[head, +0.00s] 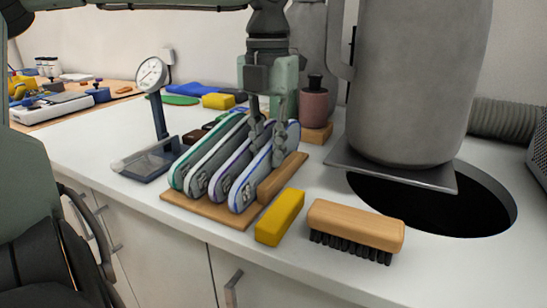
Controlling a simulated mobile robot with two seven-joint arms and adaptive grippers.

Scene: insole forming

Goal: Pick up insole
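Several thin upright insoles with green, white and blue edges stand side by side in a wooden rack (205,208) on the white counter. The rightmost insole (262,172) has a blue rim and leans slightly. My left gripper (268,138) points down from above at the rack's far right part. Its two grey fingers are a little apart, at the upper edges of the blue-rimmed insoles. I cannot tell whether they press on an insole. My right gripper is not in view.
A yellow block (280,218) and a wooden brush (356,229) lie in front right of the rack. A dial gauge (151,75) stands to its left. A large grey cylinder (412,80) stands beside a dark round opening (425,205). A pink bottle (314,105) is behind.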

